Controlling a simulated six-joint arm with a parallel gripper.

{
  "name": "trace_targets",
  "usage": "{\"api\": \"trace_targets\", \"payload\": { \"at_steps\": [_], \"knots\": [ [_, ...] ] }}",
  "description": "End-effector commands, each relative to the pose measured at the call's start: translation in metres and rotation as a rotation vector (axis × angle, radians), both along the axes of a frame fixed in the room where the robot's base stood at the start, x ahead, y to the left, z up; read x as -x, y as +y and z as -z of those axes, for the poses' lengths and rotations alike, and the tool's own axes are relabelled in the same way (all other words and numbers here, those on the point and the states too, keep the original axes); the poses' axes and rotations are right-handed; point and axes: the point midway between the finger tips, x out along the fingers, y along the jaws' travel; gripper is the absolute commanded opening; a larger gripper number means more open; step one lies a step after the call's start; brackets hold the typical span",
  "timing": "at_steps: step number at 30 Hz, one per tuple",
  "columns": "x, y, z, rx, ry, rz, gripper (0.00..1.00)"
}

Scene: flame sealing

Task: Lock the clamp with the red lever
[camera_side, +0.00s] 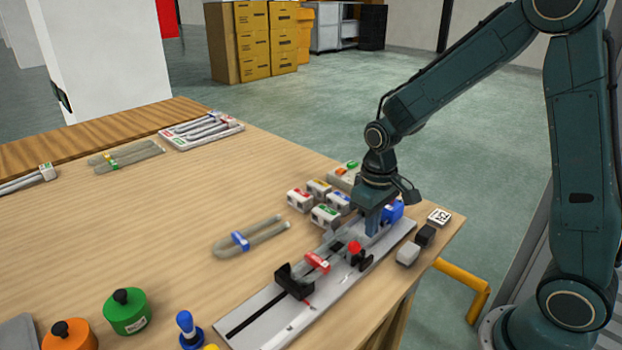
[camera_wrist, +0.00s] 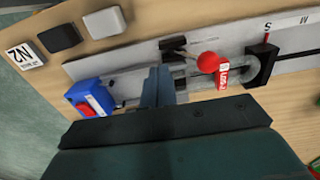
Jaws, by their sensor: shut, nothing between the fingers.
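The clamp's lever with a red ball knob (camera_side: 354,247) stands on the grey rail plate (camera_side: 262,318), over a black base. The red knob (camera_wrist: 208,62) also shows in the wrist view, right of my gripper. Whether the clamp is locked I cannot tell. My gripper (camera_side: 372,222) points down over the plate, between the lever and a blue block (camera_side: 393,211). Its fingers (camera_wrist: 158,88) are shut and empty, a short way left of the knob in the wrist view. A clear tube with a red label (camera_side: 317,263) lies along the plate.
A black holder (camera_side: 293,280) stands on the plate beyond the label. Small labelled blocks (camera_side: 325,216) stand behind the plate. Black and grey caps (camera_side: 408,254) sit at its right. A blue-labelled tube (camera_side: 240,240) lies to the left, with clear table around it.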

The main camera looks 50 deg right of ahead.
Motion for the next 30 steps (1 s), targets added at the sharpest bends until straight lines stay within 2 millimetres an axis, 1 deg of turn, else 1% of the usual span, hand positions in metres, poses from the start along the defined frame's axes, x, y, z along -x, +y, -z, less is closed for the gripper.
{"api": "trace_targets", "payload": {
  "at_steps": [30],
  "knots": [
    [-0.001,0.000,-0.058,0.000,-0.002,0.000,0.00]
  ]
}}
